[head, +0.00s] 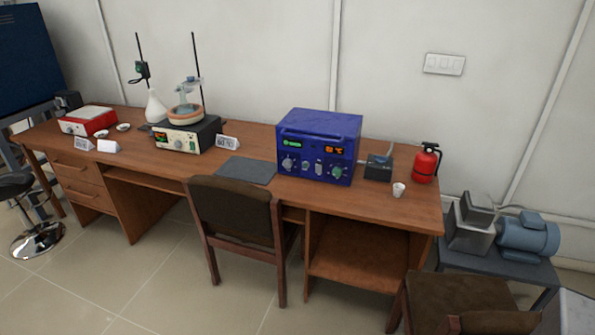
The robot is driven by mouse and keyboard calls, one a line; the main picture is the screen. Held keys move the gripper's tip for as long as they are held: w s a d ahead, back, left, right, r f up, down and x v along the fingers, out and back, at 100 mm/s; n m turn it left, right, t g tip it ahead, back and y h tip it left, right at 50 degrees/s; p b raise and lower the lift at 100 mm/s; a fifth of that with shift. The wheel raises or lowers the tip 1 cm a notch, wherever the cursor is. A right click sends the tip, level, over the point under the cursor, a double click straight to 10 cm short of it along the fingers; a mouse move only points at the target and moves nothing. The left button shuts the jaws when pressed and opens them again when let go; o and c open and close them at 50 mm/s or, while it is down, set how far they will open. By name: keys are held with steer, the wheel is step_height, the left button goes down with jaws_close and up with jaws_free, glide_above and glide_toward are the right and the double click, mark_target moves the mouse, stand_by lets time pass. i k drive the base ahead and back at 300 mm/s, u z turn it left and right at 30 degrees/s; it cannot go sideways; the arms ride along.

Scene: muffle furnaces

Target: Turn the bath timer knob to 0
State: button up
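A heating plate unit (182,140) with a pale front panel stands at the left middle of the desk. A brown, bowl-like bath (184,117) sits on top of it, with a glass vessel above. Small knobs on its front are too small to read. A blue box unit (319,147) stands right of centre, with several knobs along its lower front, a green display and an orange display. I cannot tell which knob is the bath timer knob, or any knob's setting. My gripper is not in view.
The wooden desk (258,142) carries a red-and-white unit (88,121), a dark mat (246,170), a white cup (398,189) and a red extinguisher (426,163). A chair (235,212) stands against its front. Open floor (160,270) lies at front left.

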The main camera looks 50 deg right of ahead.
mark_target(288, 162)
steer(key=u, duration=0.15)
steer(key=k, duration=0.5)
steer(key=z, duration=0.7)
steer(key=i, duration=1.3)
steer(key=u, duration=4.2)
steer(key=i, duration=0.1)
steer(key=z, duration=2.9)
